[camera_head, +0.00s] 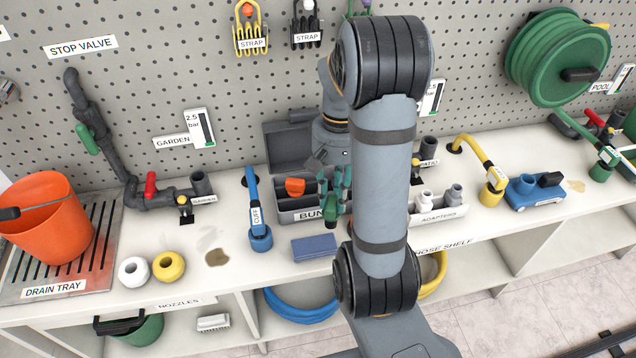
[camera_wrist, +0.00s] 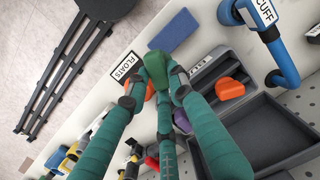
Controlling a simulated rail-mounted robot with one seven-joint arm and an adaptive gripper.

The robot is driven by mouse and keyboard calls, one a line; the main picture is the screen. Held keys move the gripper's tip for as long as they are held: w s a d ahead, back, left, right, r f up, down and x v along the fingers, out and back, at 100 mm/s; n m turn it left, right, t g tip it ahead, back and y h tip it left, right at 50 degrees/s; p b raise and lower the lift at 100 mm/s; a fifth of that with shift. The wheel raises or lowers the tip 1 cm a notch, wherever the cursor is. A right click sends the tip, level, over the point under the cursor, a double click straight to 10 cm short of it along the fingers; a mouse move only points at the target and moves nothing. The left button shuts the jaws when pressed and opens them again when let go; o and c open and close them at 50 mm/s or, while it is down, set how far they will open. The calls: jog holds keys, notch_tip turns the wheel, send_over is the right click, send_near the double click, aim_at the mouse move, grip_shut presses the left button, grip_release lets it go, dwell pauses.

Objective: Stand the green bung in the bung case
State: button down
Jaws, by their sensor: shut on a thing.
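The green bung (camera_wrist: 157,68) is pinched between the teal fingertips of my gripper (camera_wrist: 158,84) in the wrist view. In the head view my gripper (camera_head: 336,192) reaches down over the front right of the bung case, and the green bung (camera_head: 331,222) shows at its tips, overlapping the case's front label. The grey bung case (camera_head: 300,216) stands on the bench with its dark lid (camera_head: 287,146) raised at the back. An orange bung (camera_head: 295,187) stands in its left part; it also shows in the wrist view (camera_wrist: 230,88). My fingers hide part of the case.
A blue sponge (camera_head: 313,247) lies in front of the case. A blue cuff hose (camera_head: 257,215) stands close on the left. The adapters tray (camera_head: 437,217) is to the right, partly behind my arm. A FLOATS label (camera_wrist: 125,66) lies near the bench edge in the wrist view.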

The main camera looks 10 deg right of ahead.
jog(key=w+p, duration=0.5)
jog(key=w, duration=1)
jog(key=shift+s+d+f, duration=0.15)
jog(key=shift+f, duration=1.6)
jog(key=shift+s+d+f, duration=0.1)
jog(key=shift+s+f, duration=0.05)
jog(key=shift+f, duration=1.6)
jog(key=shift+f, duration=0.15)
jog(key=c, duration=1.5)
grip_release()
jog(key=shift+w+d+r, duration=0.1)
jog(key=shift+w+r, duration=0.05)
jog(key=shift+r, duration=1.15)
jog(key=shift+w+d+r, duration=0.1)
jog(key=shift+w+r, duration=0.05)
jog(key=shift+r, duration=1.15)
jog(key=shift+w+d+r, duration=0.1)
jog(key=shift+w+r, duration=0.05)
jog(key=shift+r, duration=1.15)
